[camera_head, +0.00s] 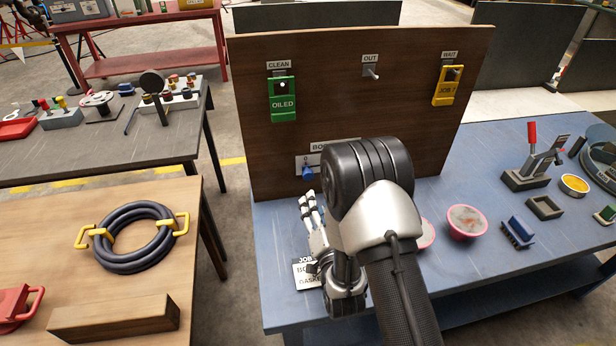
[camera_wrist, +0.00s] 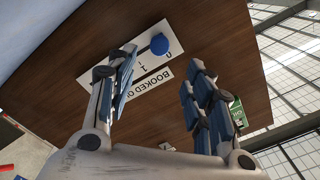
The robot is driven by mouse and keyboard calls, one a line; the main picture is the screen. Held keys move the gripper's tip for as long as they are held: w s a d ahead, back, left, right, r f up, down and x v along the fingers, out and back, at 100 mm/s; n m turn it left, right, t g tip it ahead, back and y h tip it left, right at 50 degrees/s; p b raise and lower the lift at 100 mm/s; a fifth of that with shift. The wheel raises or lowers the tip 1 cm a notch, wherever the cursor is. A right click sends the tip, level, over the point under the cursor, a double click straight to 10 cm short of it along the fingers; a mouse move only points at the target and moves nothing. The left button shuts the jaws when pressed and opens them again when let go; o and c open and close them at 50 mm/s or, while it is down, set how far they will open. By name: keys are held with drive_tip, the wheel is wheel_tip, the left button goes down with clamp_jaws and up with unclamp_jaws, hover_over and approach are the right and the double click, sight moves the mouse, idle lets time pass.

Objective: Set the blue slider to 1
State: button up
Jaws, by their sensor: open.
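The blue slider (camera_head: 308,174) is a round knob on a white plate low on the upright wooden board, under the 0 mark at the plate's left end. The wrist view shows the blue slider (camera_wrist: 159,44) near the 0, with the 1 mark further along the plate (camera_wrist: 92,76). My gripper (camera_head: 311,207) is open and empty, below and in front of the slider. In the wrist view its fingers (camera_wrist: 158,80) are spread, with the slider beyond and between them, apart from both. My arm hides the plate's right part in the head view.
Above on the board (camera_head: 250,90) hang a green OILED tag (camera_head: 283,100) and a yellow JOB 7 tag (camera_head: 444,92); the OUT peg (camera_head: 371,72) is bare.

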sight(308, 177)
drive_tip(key=b+x, duration=0.1)
drive_tip(key=x, duration=1.1)
drive_tip(key=shift+w+a+b, duration=0.1)
drive_tip(key=shift+w+b, duration=0.2)
drive_tip(key=shift+b, duration=0.1)
drive_tip(key=shift+c, duration=0.4)
clamp_jaws()
